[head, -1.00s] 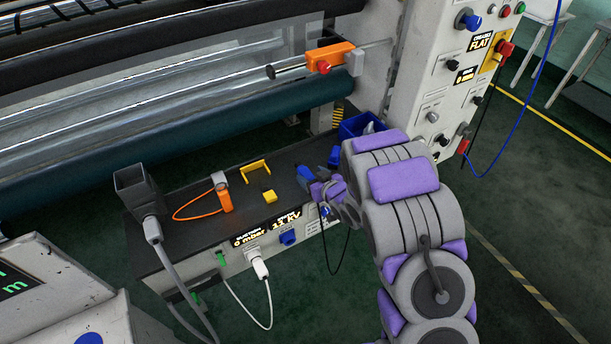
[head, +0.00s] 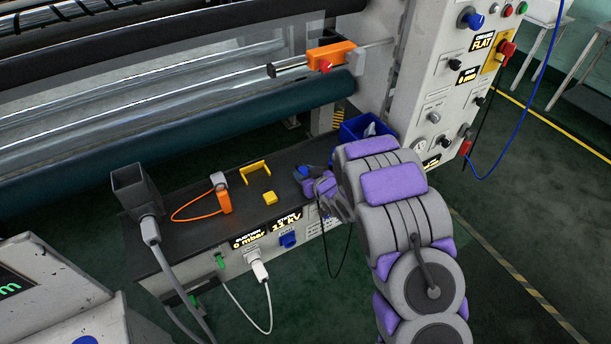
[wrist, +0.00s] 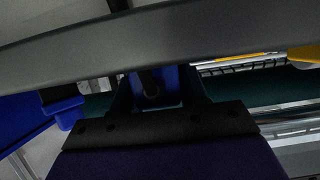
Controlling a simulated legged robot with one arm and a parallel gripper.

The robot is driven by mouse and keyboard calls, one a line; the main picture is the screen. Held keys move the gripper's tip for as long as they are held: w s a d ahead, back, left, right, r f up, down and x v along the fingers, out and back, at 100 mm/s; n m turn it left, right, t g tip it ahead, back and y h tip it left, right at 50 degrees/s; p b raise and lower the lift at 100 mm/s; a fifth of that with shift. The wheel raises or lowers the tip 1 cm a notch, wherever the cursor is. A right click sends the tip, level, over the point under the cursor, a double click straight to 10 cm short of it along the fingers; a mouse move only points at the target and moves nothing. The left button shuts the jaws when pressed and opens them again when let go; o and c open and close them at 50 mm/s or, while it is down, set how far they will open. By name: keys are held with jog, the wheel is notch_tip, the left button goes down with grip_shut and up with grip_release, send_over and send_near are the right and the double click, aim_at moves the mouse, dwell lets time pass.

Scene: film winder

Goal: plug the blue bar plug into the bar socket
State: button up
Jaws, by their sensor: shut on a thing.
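My gripper (head: 307,177) is over the right end of the dark bench and shut on a blue piece, which I take for the blue bar plug (head: 302,172). In the wrist view, the blue plug (wrist: 152,86) shows between the dark fingers, with a dark round part at its middle. A thin black cable (head: 345,255) hangs in a loop below my gripper, in front of the bench.
The bench (head: 180,250) carries an orange tool (head: 222,198), a yellow bracket (head: 256,170), a yellow block (head: 270,198) and a dark square duct (head: 135,188). A blue bin (head: 354,128) stands behind my wrist. Film rollers (head: 220,115) run behind; a control column (head: 440,90) rises at right.

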aim_at(305, 171)
jog(key=c, duration=0.4)
jog(key=shift+c, duration=0.2)
jog(key=shift+r, duration=0.5)
notch_tip(305, 171, up, 3)
jog(key=shift+a+r+p, duration=0.1)
jog(key=shift+r+p, duration=0.05)
jog(key=shift+p, duration=0.75)
jog(key=s+d+p, duration=0.2)
jog(key=s+p, duration=1.1)
jog(key=s, duration=0.2)
jog(key=shift+s+r, duration=0.35)
jog(key=shift+s, duration=0.05)
